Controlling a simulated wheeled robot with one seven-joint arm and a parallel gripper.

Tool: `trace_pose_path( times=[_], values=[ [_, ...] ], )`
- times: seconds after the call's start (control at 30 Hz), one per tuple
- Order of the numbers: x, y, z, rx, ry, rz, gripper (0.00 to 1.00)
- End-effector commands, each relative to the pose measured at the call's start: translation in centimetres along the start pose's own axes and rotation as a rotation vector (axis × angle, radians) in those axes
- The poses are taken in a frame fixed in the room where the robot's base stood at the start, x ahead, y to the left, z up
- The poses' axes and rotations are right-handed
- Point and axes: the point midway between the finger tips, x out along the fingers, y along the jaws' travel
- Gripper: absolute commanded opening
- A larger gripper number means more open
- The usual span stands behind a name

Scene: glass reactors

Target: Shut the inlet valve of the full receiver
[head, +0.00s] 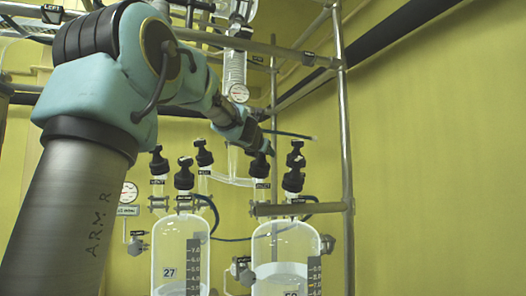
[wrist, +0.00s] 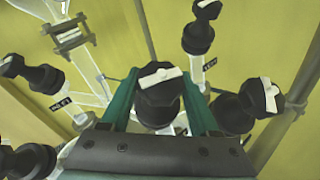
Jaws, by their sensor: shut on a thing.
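The right glass receiver (head: 284,246) shows a liquid surface higher up than the left glass receiver (head: 180,245); both are cut off at the bottom. A black valve knob (head: 260,166) stands on the left neck above the right receiver, with a small tag below it that is too small to read surely. My gripper (head: 262,149) is at this knob from above. In the wrist view, the teal fingers of my gripper (wrist: 160,110) are shut on the black knob (wrist: 157,106), one on each side. A white bar on its top lies nearly level across the picture, slightly tilted.
Other black knobs stand close by: two at the right (head: 296,156) (head: 293,181) and several at the left (head: 204,154). A metal post (head: 346,130) rises right of the receivers. A clamp bar (head: 300,209) crosses the right receiver's neck. The right wall side is clear.

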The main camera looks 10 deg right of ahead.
Motion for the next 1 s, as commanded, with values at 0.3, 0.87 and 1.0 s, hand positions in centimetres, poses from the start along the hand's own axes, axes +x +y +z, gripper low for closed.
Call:
trace_pose_path(
  times=[0.3, 0.87, 1.0],
  values=[
    [0.01, -0.11, 0.15, 0.023, -0.001, -0.043, 0.06],
    [0.01, 0.16, 0.32, 0.100, -0.001, -0.179, 0.06],
    [0.02, 0.37, 0.50, 0.155, 0.001, -0.276, 0.06]
  ],
)
